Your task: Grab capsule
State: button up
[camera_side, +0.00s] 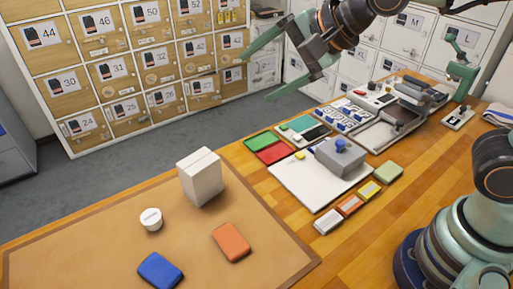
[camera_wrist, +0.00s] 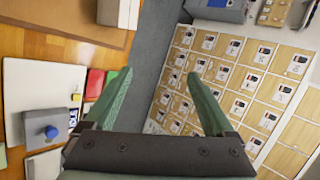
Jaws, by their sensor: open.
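No thing in view is plainly marked as a capsule. A small white round tub (camera_side: 151,219) with dark lettering on top stands on the tan mat (camera_side: 95,235) in the side view; I cannot tell if it is the capsule. It is not seen in the wrist view. My gripper (camera_side: 257,76) is open and empty, raised in the air at the back, in front of the wooden lockers and well away from the tub. In the wrist view my gripper (camera_wrist: 160,74) has its two green fingers spread, with floor and lockers beyond.
A white box (camera_side: 200,177) stands on the mat behind the tub. An orange block (camera_side: 231,242) and a blue block (camera_side: 160,271) lie nearby. A grey block with a blue knob (camera_side: 340,156) sits on a white board to the right. Bare mat surrounds the tub.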

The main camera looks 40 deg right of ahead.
jog(key=s+a+m+y, duration=0.2)
jog(key=a+m+y, duration=0.3)
jog(key=a+m, duration=0.95)
jog(key=n, duration=0.3)
send_near(158, 217)
jog(key=shift+s+d+r+m+t, duration=0.15)
jog(key=shift+s+d+m+t, duration=0.2)
jog(key=shift+s+d, duration=0.45)
jog(key=shift+a+f, duration=0.2)
jog(key=x, duration=0.5)
jog(key=shift+w+a+f, duration=0.1)
jog(key=shift+w+a, duration=0.05)
jog(key=shift+x, duration=3.2)
jog(key=shift+a, duration=0.1)
jog(key=shift+r, duration=0.2)
grip_shut()
